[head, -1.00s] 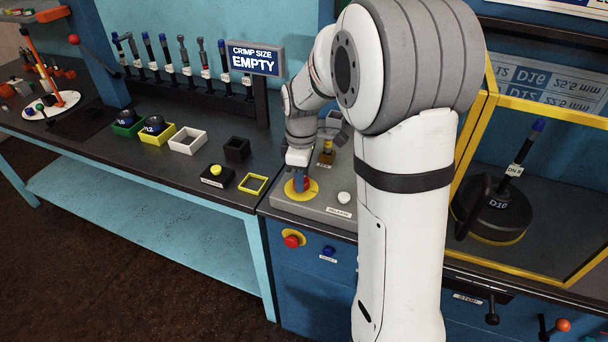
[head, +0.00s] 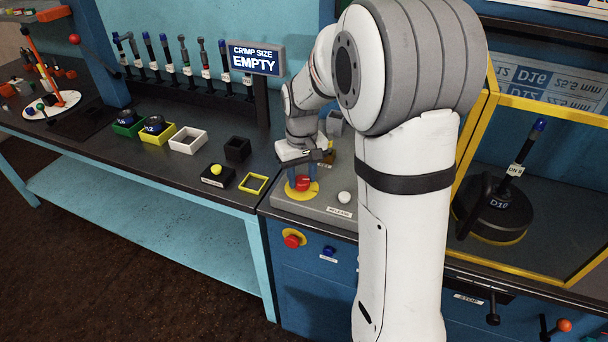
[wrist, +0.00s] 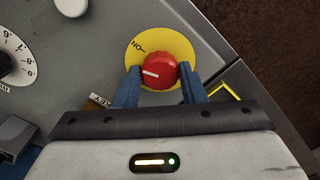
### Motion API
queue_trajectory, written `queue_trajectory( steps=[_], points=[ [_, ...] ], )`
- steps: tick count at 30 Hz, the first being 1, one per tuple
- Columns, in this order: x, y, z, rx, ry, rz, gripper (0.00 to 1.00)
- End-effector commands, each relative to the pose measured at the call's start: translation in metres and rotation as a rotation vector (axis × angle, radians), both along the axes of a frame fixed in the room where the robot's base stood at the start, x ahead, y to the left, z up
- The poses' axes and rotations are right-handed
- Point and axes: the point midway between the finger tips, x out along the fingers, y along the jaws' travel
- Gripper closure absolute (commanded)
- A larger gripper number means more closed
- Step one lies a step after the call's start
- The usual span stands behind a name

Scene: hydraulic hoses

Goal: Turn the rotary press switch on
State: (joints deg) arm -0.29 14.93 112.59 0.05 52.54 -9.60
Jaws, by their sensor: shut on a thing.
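The rotary press switch is a red knob (wrist: 159,71) on a round yellow plate (wrist: 160,48) marked "ON". In the wrist view the knob's white line points left, a little below the "ON" mark. My gripper (wrist: 161,82) is over the switch, with one blue finger on each side of the knob, shut on it. In the head view the red knob (head: 302,183) shows below my gripper (head: 301,176) on the yellow plate. The far side of the knob is hidden there.
A white button (head: 344,197) marked "RELEASE" is right of the switch. A small black box with a yellow button (head: 216,170) and a yellow square frame (head: 253,184) are to the left. A red button (head: 291,241) is on the front panel below.

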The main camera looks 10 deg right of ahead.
Motion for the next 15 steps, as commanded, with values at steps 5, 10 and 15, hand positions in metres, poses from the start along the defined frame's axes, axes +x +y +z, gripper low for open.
queue_trajectory(
  steps=[5, 10, 15],
  points=[
    [0.0001, 0.0006, 0.0002, 0.001, 0.000, -0.141, 0.86],
    [0.0002, 0.0003, 0.0003, 0.000, -0.001, -0.248, 0.86],
    [0.0004, 0.0001, 0.0005, 0.000, -0.001, -0.318, 0.86]
  ],
)
